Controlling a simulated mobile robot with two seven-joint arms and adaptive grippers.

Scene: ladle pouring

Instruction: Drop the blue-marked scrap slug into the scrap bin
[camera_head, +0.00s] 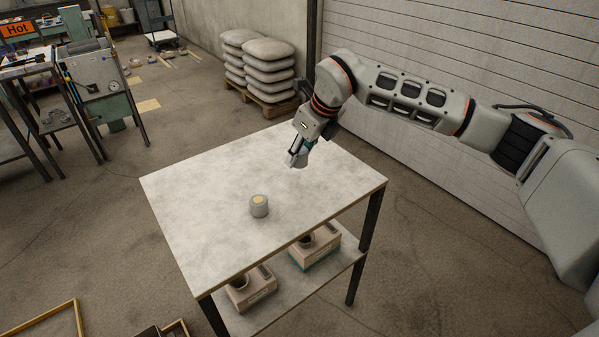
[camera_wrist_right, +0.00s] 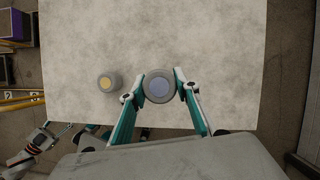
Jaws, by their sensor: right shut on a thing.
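The blue-marked slug (camera_wrist_right: 159,86) is a grey cylinder with a pale blue disc on top. My right gripper (camera_wrist_right: 160,88) is shut on it, with one teal finger on each side. In the head view my right gripper (camera_head: 296,160) points down over the far part of the table. There the held slug is hard to make out, and its height above the table is unclear. A second grey slug with a yellow mark (camera_head: 259,206) stands upright on the table; it also shows left of my gripper in the wrist view (camera_wrist_right: 108,82). I cannot identify the scrap bin for certain.
The pale tabletop (camera_head: 200,195) is otherwise clear. Two boxes (camera_head: 250,290) (camera_head: 315,248) sit on its lower shelf. Stacked sacks (camera_head: 268,70) and a shuttered wall stand behind.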

